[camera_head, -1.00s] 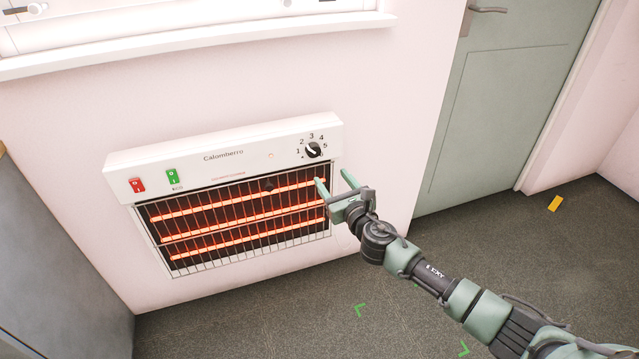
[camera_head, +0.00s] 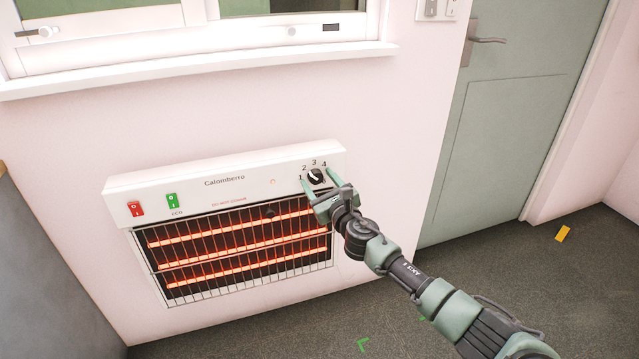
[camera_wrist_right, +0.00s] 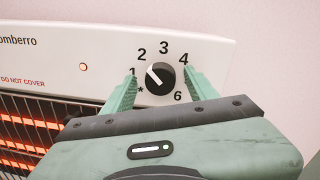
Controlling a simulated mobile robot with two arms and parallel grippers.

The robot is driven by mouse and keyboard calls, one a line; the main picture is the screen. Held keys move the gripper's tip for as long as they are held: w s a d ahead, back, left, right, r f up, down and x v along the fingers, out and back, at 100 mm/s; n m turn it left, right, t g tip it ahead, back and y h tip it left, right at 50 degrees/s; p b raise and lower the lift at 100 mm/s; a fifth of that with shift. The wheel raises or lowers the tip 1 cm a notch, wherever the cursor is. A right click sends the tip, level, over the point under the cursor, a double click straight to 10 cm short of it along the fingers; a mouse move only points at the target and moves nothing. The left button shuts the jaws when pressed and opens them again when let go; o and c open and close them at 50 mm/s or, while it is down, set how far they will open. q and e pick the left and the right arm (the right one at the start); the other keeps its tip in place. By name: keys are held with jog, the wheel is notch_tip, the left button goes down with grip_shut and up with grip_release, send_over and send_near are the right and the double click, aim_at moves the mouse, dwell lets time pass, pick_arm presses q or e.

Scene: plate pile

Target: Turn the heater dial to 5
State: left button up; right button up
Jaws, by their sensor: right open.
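The heater (camera_head: 120,190) is a white wall unit with glowing orange bars behind a wire grille. Its black dial (camera_head: 316,176) sits at the upper right of the panel. In the right wrist view the dial (camera_wrist_right: 160,77) has a white pointer line tilted up and left, between the 1 and 2 marks. My right gripper (camera_head: 323,184) is open, with one green finger on each side of the dial. In the wrist view its fingertips (camera_wrist_right: 158,82) show apart from the dial; the 5 is hidden behind the right finger. My left gripper is not in view.
A red switch (camera_head: 136,209) and a green switch (camera_head: 172,201) sit on the heater's left end. A window sill (camera_head: 200,68) runs above the heater. A grey-green door (camera_head: 510,130) stands to the right, and a yellow item (camera_head: 563,234) lies on the floor.

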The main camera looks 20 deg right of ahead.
grip_shut()
